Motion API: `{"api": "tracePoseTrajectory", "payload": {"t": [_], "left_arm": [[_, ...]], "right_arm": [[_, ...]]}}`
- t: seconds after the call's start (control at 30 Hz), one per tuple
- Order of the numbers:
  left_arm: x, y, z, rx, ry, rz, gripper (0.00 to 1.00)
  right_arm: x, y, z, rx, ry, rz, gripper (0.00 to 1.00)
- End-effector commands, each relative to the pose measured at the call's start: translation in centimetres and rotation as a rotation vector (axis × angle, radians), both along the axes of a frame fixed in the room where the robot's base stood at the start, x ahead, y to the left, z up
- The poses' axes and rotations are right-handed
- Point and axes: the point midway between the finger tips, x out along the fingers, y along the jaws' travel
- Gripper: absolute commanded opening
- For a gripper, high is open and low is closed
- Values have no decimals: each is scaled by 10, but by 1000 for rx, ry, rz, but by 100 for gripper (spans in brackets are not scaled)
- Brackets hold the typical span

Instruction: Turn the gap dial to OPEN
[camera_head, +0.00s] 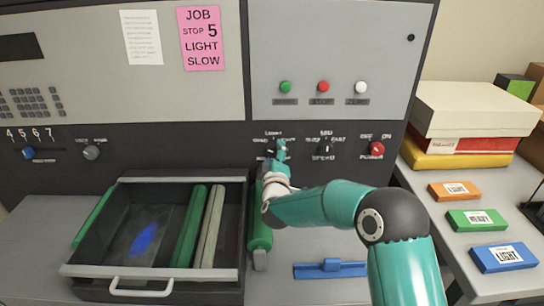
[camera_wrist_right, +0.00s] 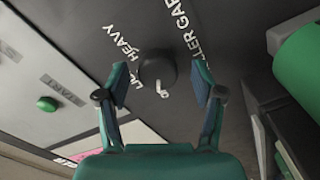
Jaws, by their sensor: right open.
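The gap dial (camera_wrist_right: 157,68) is a round black knob with a white mark on its lower edge in the right wrist view. It sits on a dark panel beside the lettering HEAVY and a partly cut-off ROLLER GAP label. My right gripper (camera_wrist_right: 161,84) is open, with one finger on each side of the dial and a visible space between. In the head view my right gripper (camera_head: 280,150) is at the panel and hides most of the dial. I cannot read an OPEN label. My left gripper is not in view.
Right of the dial are a speed dial (camera_head: 326,149) and a red power knob (camera_head: 376,149). Green (camera_head: 285,87), red (camera_head: 323,87) and white (camera_head: 361,88) buttons sit above. An open tray with rollers (camera_head: 118,180) stands left of my right arm. Boxes (camera_head: 470,110) are at right.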

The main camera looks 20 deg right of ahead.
Motion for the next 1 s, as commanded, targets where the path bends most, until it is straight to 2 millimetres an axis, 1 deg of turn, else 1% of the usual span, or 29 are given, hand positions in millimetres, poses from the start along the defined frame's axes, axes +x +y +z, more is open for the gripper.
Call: {"api": "tracePoseTrajectory", "payload": {"t": [0.17, 0.33, 0.47, 0.7, 0.8, 0.9, 1.0], "left_arm": [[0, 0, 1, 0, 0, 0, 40], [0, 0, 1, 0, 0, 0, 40], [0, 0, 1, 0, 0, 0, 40], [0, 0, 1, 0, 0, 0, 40], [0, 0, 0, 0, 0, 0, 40], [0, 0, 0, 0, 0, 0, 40], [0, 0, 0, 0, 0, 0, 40]], "right_arm": [[-2, 0, 0, 1, -1, -1, 68], [-15, 4, 0, 0, 1, 0, 68], [-35, 10, 0, 0, 1, 0, 68], [-79, 23, -1, 2, 2, 2, 68], [-94, 27, -1, -1, 1, 2, 68], [-105, 30, -1, 1, 1, 0, 68], [-112, 32, -1, 1, 1, 0, 68]]}}
